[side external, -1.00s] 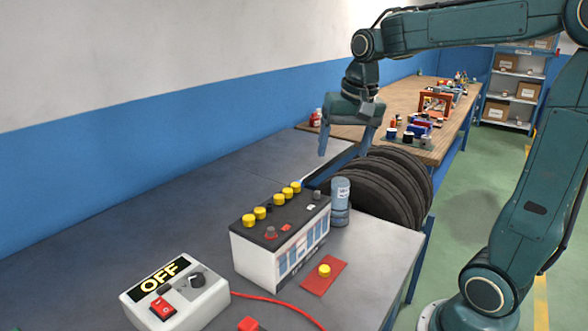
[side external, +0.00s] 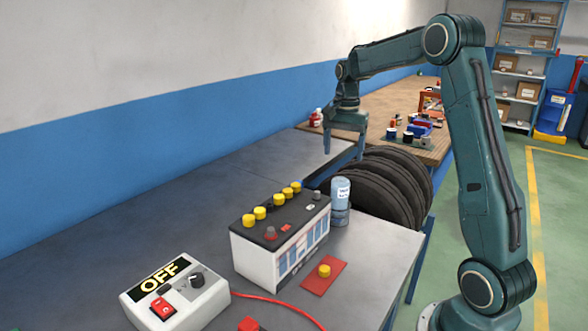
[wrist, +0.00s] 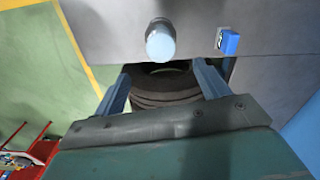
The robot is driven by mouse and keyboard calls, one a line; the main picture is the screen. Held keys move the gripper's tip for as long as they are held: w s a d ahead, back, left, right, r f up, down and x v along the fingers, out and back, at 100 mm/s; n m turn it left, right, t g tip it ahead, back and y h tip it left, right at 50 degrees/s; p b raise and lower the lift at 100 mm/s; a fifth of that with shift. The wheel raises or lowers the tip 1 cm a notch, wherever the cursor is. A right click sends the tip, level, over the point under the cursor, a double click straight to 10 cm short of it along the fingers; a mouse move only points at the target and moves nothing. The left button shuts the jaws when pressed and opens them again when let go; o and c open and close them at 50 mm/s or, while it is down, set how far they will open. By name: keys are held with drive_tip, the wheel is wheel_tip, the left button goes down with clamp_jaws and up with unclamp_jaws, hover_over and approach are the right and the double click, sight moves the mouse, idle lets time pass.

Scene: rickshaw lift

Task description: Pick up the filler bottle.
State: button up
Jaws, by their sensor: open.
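The filler bottle (side external: 340,201) is a pale blue, clear-looking bottle with a white label. It stands upright on the grey bench beside the battery's right end. In the wrist view its round top (wrist: 160,42) shows ahead of the fingers, a little left of the middle between them. My gripper (side external: 343,152) is open and empty, its fingers pointing down, above and behind the bottle near the tyres. In the wrist view both fingers of my gripper (wrist: 163,82) show, wide apart, with nothing between them but the tyres below.
The white battery (side external: 280,240) with yellow caps stands close to the bottle. Black tyres (side external: 385,185) are stacked behind it. A red pad with a yellow cap (side external: 324,276) lies in front. A switch box (side external: 175,295) reading OFF is at front left. Bare bench (side external: 140,215) lies left.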

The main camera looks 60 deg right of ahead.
sight(341, 179)
drive_tip(key=shift+f, duration=0.15)
drive_tip(key=shift+f, duration=4.15)
drive_tip(key=shift+f, duration=2.6)
drive_tip(key=c, duration=1)
drive_tip(key=shift+w+d, duration=0.1)
drive_tip(key=shift+c, duration=0.8)
